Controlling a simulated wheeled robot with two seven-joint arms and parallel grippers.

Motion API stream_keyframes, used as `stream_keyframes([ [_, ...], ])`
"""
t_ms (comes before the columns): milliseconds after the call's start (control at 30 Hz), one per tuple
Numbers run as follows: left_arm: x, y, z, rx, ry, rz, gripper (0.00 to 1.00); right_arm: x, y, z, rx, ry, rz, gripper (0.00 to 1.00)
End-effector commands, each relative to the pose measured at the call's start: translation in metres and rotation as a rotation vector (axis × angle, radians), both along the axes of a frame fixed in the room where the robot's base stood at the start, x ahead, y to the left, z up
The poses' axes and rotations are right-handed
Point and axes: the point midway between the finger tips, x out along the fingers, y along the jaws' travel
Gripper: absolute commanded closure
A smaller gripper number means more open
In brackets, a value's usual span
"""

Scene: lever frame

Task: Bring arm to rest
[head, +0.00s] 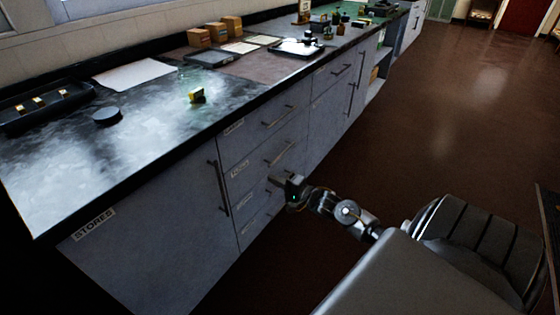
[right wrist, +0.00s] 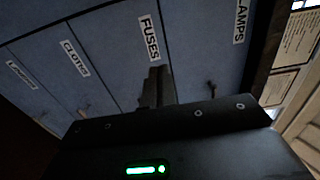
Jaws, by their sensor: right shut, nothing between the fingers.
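My right arm (head: 350,213) reaches from the lower right of the head view toward the grey drawer fronts (head: 262,150). My right gripper (head: 277,181) is at its end, close in front of the drawers near a bar handle. Whether it touches them I cannot tell. In the right wrist view the fingers (right wrist: 157,86) are together and empty, in front of the drawer panel marked FUSES (right wrist: 150,38). My left gripper is not in view.
The drawers and cupboard doors look shut. The black worktop (head: 150,125) above holds a dark tray (head: 45,108), a round black puck (head: 107,116), a small yellow-and-black block (head: 196,96) and several boxes. The brown floor (head: 450,120) to the right is clear.

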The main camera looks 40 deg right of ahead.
Motion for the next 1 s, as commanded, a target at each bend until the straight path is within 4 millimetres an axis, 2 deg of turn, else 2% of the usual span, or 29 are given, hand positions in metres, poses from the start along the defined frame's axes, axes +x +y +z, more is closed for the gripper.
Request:
stream_keyframes([
  [200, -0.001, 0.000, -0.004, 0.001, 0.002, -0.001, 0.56, -0.017, -0.003, 0.000, 0.001, 0.001, 0.001, 1.00],
  [667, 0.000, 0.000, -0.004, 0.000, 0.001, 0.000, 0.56, -0.017, -0.002, 0.000, -0.020, -0.004, 0.003, 1.00],
  [767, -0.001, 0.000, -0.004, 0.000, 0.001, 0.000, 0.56, -0.017, -0.005, -0.005, -0.128, -0.004, -0.010, 1.00],
  [833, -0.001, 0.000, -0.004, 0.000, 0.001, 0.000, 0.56, -0.016, -0.012, -0.014, -0.279, 0.019, -0.038, 1.00],
  [933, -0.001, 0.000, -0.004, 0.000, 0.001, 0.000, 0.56, -0.015, -0.024, -0.034, -0.581, 0.090, -0.077, 1.00],
  [1000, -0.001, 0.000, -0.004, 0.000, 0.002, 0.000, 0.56, -0.020, -0.026, -0.056, -0.809, 0.168, -0.073, 1.00],
])
